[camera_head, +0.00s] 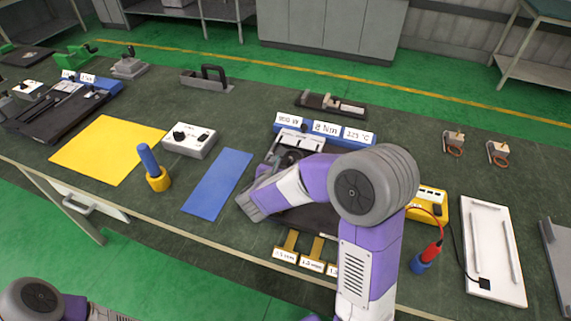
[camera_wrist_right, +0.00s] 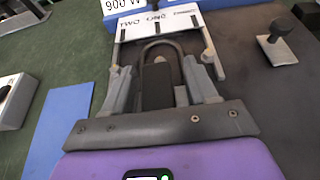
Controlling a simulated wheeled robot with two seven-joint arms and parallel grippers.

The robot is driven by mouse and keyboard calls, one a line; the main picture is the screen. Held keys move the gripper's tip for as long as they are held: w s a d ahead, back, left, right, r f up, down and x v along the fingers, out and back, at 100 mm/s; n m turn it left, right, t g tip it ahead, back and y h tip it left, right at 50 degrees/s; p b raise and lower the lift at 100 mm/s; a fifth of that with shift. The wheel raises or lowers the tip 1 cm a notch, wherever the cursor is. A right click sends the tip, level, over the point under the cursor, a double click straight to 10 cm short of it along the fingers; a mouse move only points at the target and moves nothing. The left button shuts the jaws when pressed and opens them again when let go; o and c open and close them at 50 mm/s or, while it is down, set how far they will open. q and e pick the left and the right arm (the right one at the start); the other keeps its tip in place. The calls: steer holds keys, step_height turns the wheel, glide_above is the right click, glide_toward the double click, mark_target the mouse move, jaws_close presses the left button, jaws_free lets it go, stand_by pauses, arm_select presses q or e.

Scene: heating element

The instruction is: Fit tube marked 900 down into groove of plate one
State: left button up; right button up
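My right gripper (camera_head: 284,158) reaches down over the dark fixture in the middle of the bench. In the right wrist view, my right gripper (camera_wrist_right: 160,75) has its fingers apart on either side of a dark U-shaped tube (camera_wrist_right: 161,44) and a dark block. I cannot tell whether the fingers touch them. The curved end of the tube points at a white plate (camera_wrist_right: 158,27) lettered TWO and ONE. No mark on the tube is readable, and the groove is hidden. My left gripper is out of view.
A blue block (camera_head: 325,130) with white labels stands behind the fixture; its 900 W label shows in the wrist view. A blue mat (camera_head: 217,184), a white switch box (camera_head: 190,141) and a yellow mat (camera_head: 108,150) lie left. A yellow meter (camera_head: 429,203) and white panel (camera_head: 490,248) lie right.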

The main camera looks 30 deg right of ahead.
steer(key=shift+r, duration=0.1)
steer(key=shift+s+a+r+p, duration=0.15)
steer(key=shift+a+r+p, duration=0.05)
steer(key=shift+p, duration=0.1)
steer(key=p+v, duration=0.2)
steer(key=v, duration=0.9)
steer(key=shift+s+a+r+p, duration=0.1)
steer(key=shift+s+p, duration=0.1)
steer(key=shift+p, duration=0.15)
